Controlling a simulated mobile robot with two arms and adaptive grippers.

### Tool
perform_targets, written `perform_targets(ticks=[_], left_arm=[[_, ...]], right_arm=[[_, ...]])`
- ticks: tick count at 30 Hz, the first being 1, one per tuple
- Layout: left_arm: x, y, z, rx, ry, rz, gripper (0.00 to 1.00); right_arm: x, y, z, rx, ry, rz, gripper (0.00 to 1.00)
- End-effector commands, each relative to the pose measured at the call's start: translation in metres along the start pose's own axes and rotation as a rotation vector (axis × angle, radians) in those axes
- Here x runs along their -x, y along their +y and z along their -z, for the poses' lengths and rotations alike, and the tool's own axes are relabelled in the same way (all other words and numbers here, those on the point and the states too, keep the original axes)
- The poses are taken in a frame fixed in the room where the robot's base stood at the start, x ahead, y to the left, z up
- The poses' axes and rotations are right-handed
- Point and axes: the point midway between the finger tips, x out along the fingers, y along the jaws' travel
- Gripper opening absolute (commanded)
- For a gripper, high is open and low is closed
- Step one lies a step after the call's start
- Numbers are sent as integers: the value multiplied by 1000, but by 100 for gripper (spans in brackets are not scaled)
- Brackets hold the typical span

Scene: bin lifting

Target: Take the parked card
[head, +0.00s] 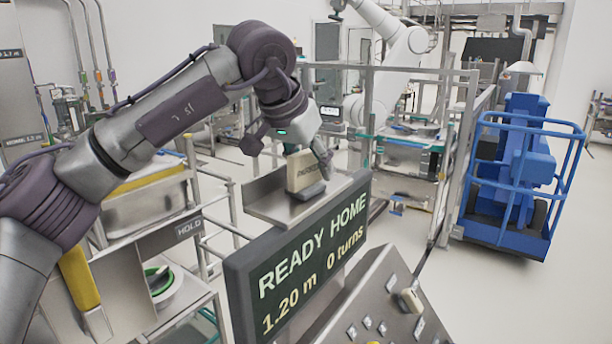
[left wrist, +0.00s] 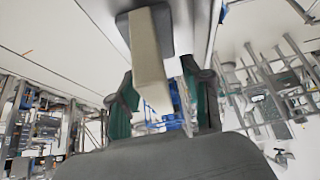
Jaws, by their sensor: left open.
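The card (head: 302,172) is a beige block with dark lettering. It stands upright in a dark grey holder (head: 308,193) on the metal shelf (head: 265,205) above the display. My left gripper (head: 290,156) is over the card with its fingers spread, one to each side of the card's top. In the left wrist view the beige card (left wrist: 150,65) reaches down from its dark base into the space between the two green-sided fingers (left wrist: 163,103). Whether either finger touches it, I cannot tell. My right gripper is in neither view.
The display (head: 300,262) reads READY HOME, 1.20 m, 0 turns. A sloped button panel (head: 385,305) stands in front of it. A metal railing (head: 415,72) runs behind the shelf. A blue lift cart (head: 520,170) is at the right, with open floor before it.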

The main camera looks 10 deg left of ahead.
Motion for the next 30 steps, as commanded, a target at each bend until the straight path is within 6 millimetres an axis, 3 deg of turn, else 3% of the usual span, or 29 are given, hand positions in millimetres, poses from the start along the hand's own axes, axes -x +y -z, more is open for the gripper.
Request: perform_targets(ticks=[2, 11, 23, 30], left_arm=[[0, 0, 0, 0, 0, 0, 49], [0, 0, 0, -1, 0, 0, 0], [2, 0, 1, -1, 0, 0, 0], [18, 1, 12, 0, 3, -1, 0]], right_arm=[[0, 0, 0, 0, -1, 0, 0], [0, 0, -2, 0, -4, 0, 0], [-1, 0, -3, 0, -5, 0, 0], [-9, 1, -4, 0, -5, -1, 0]])
